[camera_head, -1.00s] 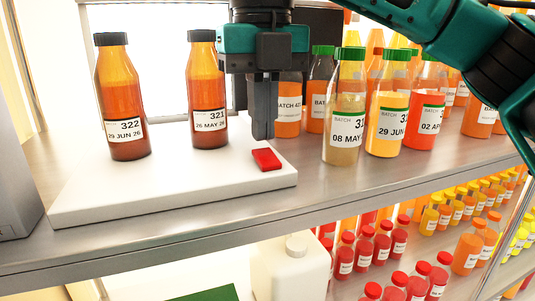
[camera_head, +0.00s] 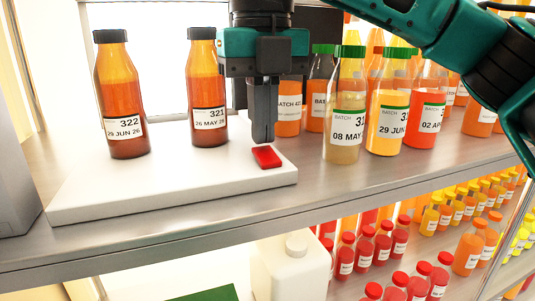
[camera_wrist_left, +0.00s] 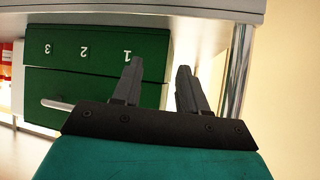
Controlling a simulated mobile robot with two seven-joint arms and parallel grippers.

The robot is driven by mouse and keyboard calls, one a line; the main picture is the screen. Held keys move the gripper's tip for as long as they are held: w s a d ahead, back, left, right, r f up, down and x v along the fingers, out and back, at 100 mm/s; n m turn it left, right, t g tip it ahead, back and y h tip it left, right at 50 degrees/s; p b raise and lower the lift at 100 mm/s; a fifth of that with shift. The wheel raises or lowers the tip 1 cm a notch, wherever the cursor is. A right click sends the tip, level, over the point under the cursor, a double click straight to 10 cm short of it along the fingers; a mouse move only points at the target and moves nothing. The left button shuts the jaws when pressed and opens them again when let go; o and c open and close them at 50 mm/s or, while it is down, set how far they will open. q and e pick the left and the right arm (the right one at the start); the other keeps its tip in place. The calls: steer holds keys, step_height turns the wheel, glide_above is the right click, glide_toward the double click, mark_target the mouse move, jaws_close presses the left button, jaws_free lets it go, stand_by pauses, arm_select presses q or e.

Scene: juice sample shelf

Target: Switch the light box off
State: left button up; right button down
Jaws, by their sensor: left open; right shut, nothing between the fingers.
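The light box is a white slab (camera_head: 190,190) on the shelf with a bright upright panel (camera_head: 155,60) behind it. A red rocker switch (camera_head: 267,157) sits at the slab's right end. My right gripper (camera_head: 264,138) is shut and empty, pointing down, its tips just above and behind the switch; I cannot tell whether they touch it. Two black-capped amber bottles, 322 (camera_head: 121,100) and 321 (camera_head: 206,90), stand on the slab. The panel glows bright white. My left gripper (camera_wrist_left: 157,80) is open and empty in the left wrist view, below a shelf edge.
Green-capped juice bottles (camera_head: 345,110) stand close to the right of my right gripper. A white jug (camera_head: 290,270) and small red-capped bottles (camera_head: 364,250) are on the lower shelf. A green drawer cabinet (camera_wrist_left: 95,60) is near my left gripper.

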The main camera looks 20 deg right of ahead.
mark_target(263, 149)
steer(key=shift+f+b, duration=0.45)
steer(key=shift+f, duration=0.2)
stand_by(0.3)
step_height(263, 149, up, 3)
steer(key=shift+f+p, duration=0.2)
steer(key=shift+p, duration=1)
step_height(263, 149, up, 5)
steer(key=p, duration=0.4)
steer(key=shift+f, duration=0.2)
